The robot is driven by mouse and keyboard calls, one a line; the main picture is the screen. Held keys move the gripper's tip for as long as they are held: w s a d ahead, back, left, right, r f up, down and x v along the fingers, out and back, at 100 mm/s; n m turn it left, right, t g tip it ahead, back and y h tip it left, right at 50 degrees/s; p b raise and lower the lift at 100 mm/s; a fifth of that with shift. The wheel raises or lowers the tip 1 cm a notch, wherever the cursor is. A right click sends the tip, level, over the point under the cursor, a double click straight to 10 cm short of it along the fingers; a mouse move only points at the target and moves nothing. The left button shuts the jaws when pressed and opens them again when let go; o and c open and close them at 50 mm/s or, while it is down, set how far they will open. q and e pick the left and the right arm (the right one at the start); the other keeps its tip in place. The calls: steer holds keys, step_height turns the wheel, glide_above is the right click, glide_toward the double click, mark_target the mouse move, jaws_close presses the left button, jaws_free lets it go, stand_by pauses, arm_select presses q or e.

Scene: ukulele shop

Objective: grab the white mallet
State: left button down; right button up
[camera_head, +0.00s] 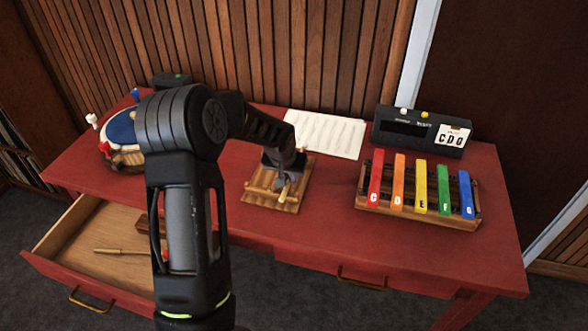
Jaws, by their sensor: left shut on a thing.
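My left gripper (284,168) is over the small wooden stand (262,198) in the middle of the red table. It is shut on a pale, thin stick (284,190) that shows just below the fingers. The fingers hide the rest of the stick, so I cannot tell whether it is the white mallet. A white-headed piece (91,119) stands by the round blue-topped drum (120,126) at the left, and a blue-headed one (136,94) is behind the drum. My right gripper is not in view.
A xylophone with coloured lettered bars (420,188) sits at the right, before a black device (405,128). A paper sheet (325,134) lies behind the stand. The open drawer (75,240) at lower left holds a thin stick (118,251). The table front is clear.

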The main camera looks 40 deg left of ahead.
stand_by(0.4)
arm_select(q)
step_height(320, 180, up, 10)
steer(key=b, duration=0.1)
stand_by(0.4)
stand_by(0.5)
